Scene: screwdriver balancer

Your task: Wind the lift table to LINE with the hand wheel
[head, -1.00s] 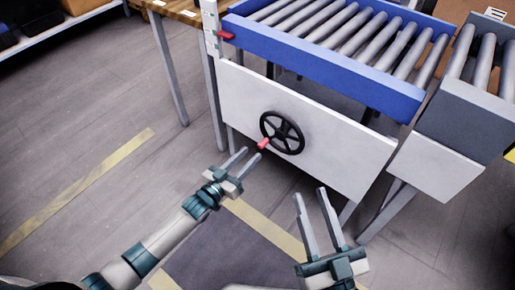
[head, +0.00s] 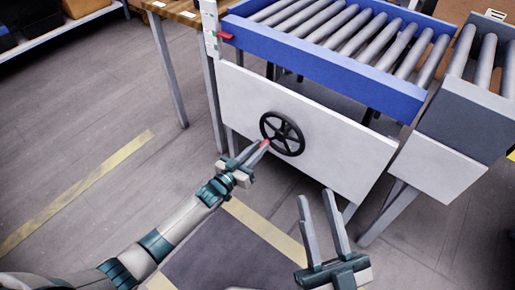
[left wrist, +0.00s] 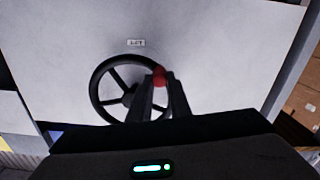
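The black hand wheel (head: 282,134) sits on the white front panel of the lift table (head: 330,65), which has a blue frame and grey rollers. The wheel's red handle (head: 265,144) is at its lower left in the head view; the left wrist view shows the handle (left wrist: 159,76) between my fingertips. My left gripper (head: 263,146) has its fingers drawn in on the handle. A red pointer (head: 226,35) stands beside the white scale post (head: 210,30); its marks are too small to read. My right gripper (head: 316,194) is open and empty, right of and below the wheel.
A grey roller conveyor (head: 465,95) adjoins the lift table on the right. A wooden table (head: 180,12) stands behind on the left. A dark mat (head: 225,250) with yellow tape lies on the floor in front. The floor at left is clear.

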